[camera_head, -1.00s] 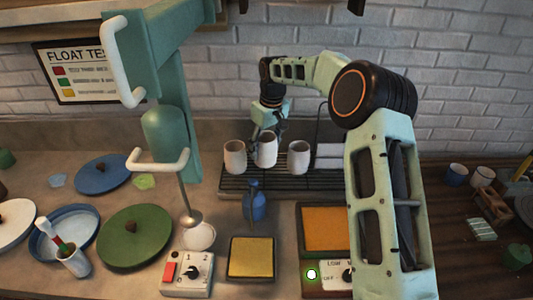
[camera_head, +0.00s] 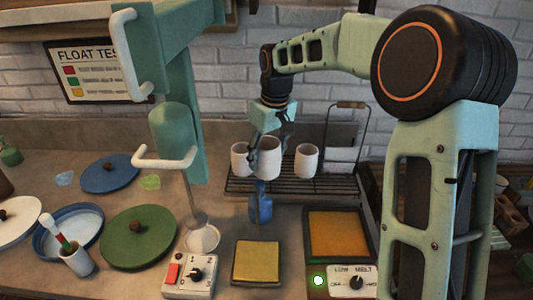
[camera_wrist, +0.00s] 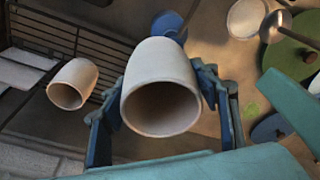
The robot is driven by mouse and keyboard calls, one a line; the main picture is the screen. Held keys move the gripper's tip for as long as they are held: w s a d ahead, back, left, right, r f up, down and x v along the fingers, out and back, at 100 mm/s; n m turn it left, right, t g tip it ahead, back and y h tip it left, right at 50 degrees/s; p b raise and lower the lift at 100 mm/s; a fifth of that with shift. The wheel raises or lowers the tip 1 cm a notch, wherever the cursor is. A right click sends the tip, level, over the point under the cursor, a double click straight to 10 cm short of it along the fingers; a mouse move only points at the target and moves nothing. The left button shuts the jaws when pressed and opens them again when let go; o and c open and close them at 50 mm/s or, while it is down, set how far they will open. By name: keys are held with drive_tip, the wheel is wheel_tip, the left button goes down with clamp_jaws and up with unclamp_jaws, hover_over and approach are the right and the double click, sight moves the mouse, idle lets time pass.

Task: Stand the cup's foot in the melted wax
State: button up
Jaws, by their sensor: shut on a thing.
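My gripper (camera_head: 267,145) is shut on a white cup (camera_head: 269,160), its fingers on either side of the wall. In the wrist view the same cup (camera_wrist: 160,72) sits between the blue-green fingers with its open mouth toward the camera. In the head view the cup looks upright, between two other white cups at the drying rack; its foot's clearance from the rack cannot be told. The melted wax (camera_head: 336,234) is an orange-yellow square in a dark-rimmed pan, in front of the rack and right of the held cup.
A wire rack (camera_head: 240,186) carries white cups (camera_head: 241,160) and (camera_head: 307,161). A blue bottle (camera_head: 260,205) stands before it. A yellow pad (camera_head: 257,261) lies left of the wax. A control box (camera_head: 351,281) is at the pan's front. A green stand (camera_head: 172,130) rises on the left.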

drive_tip(key=s+d+f+m+p, duration=0.25)
drive_tip(key=s+d+p, duration=0.25)
drive_tip(key=d, duration=0.5)
drive_tip(key=s+d+f+m+p, duration=0.2)
drive_tip(key=s+d+m+p, duration=0.25)
drive_tip(key=d, duration=0.55)
drive_tip(key=shift+n+h, duration=0.4)
drive_tip(key=shift+n, duration=0.1)
drive_tip(key=shift+s+d+f+b, duration=0.15)
drive_tip(key=shift+f+b, duration=1.2)
drive_tip(key=shift+f, duration=0.8)
drive_tip(key=shift+s+d+f+b, duration=0.15)
drive_tip(key=shift+f+b, duration=1.2)
drive_tip(key=shift+f, duration=0.8)
drive_tip(key=shift+f+b, duration=0.3)
drive_tip(key=shift+f, duration=0.05)
drive_tip(key=shift+r, duration=0.1)
drive_tip(key=shift+r+p, duration=1.8)
drive_tip(key=shift+r, duration=0.65)
drive_tip(key=shift+r+p, duration=1.3)
drive_tip(key=shift+r, duration=0.7)
drive_tip(key=shift+a, duration=0.1)
